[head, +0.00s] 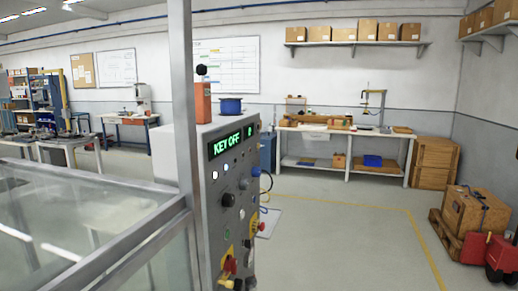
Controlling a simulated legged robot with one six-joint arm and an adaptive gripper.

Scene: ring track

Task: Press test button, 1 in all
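A grey control cabinet (208,240) stands near the middle, behind a metal post. Its front faces right and is seen at a steep slant. A green display (227,144) on it reads "KEY OFF" and one more character. Below are small white lit spots (214,175), a black knob (228,200), a blue control (244,184) and a red-and-yellow control (229,265). A red knob (262,227) sticks out at the right edge. Labels are too small to read, so I cannot tell which control is the test button. My gripper is not in view.
A metal-framed glass guard (90,225) fills the lower left, with its upright post (183,100) before the cabinet. Open floor with a yellow line (415,235) lies to the right. A workbench (345,140) stands behind; a crate (470,210) and a red machine (490,252) are far right.

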